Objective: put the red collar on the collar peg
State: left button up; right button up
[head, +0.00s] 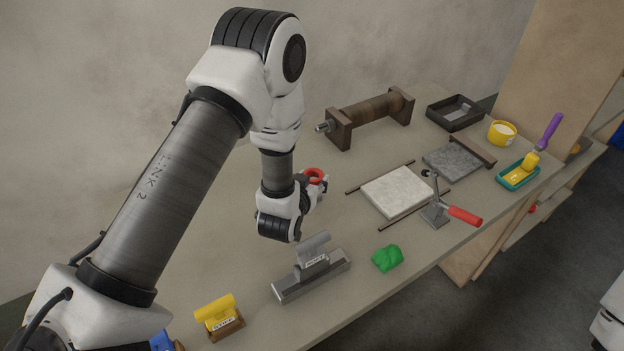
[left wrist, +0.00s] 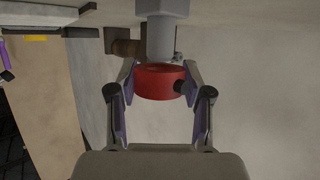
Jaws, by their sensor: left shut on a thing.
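The red collar (head: 315,174) is a short thick ring, held above the table by my left gripper (head: 322,184). In the left wrist view the collar (left wrist: 160,84) sits between the two fingers of the gripper, which are shut on it. A grey round peg (left wrist: 160,38) on a wider grey base stands straight in line with the collar in that view. The peg's end meets the collar's edge in the picture; I cannot tell whether it enters the ring. In the head view my arm hides most of the peg. My right gripper is out of view.
A brown roller (head: 371,109) stands at the back. A pale slab (head: 397,192), a toggle clamp with a red handle (head: 463,214), a green lump (head: 387,258), a grey metal block (head: 311,276) and a yellow-topped stamp (head: 217,314) lie around the gripper.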

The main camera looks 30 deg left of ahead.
pick_arm(q)
jog(key=shift+f+b, duration=0.65)
jog(key=shift+f, duration=0.3)
jog(key=shift+r+p, duration=0.8)
jog(key=shift+r, duration=0.3)
jog(key=shift+f, duration=0.1)
jog(key=shift+s, duration=0.15)
jog(key=shift+f, duration=0.1)
jog(key=shift+f+b, duration=0.9)
jog(key=shift+b, duration=0.1)
jog(key=o, duration=1.5)
jog(key=shift+r, duration=0.1)
jog(key=shift+c, duration=0.2)
